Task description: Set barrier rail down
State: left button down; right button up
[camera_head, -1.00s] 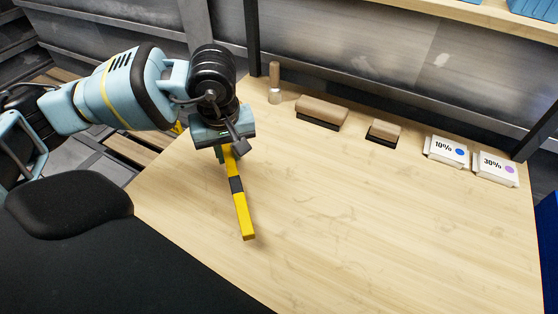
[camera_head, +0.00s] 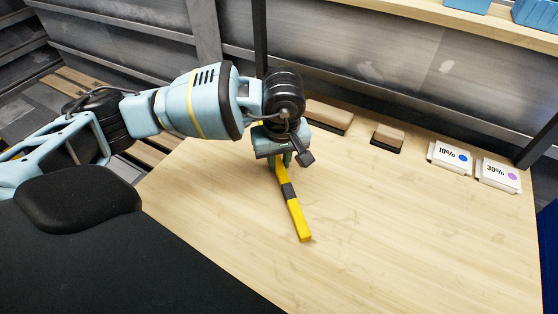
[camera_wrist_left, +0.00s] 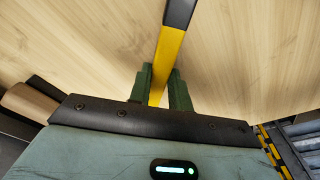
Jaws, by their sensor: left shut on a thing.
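The barrier rail (camera_head: 299,219) is a long yellow bar with a black band, over the wooden table (camera_head: 400,230). My left gripper (camera_head: 284,162) is shut on the barrier rail, with its green fingers on either side of it. The left wrist view also shows the rail (camera_wrist_left: 168,58) running away between the green fingers (camera_wrist_left: 162,88). The rail's near end points toward the front of the table. I cannot tell whether the rail touches the tabletop. My right gripper is not in view.
Two brown blocks with dark undersides, a larger one (camera_head: 329,116) and a smaller one (camera_head: 387,137), lie along the table's back. A 10% card pack (camera_head: 450,157) and a 30% card pack (camera_head: 497,175) lie at the back right. The table's middle and front right are clear.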

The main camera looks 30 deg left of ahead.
aim_at(281, 169)
pick_arm(q)
jog(key=shift+f, duration=0.4)
jog(key=shift+f, duration=0.15)
jog(key=c, duration=1.3)
grip_release()
notch_tip(281, 169, up, 12)
jog(key=s+d, duration=0.1)
jog(key=shift+d, duration=0.1)
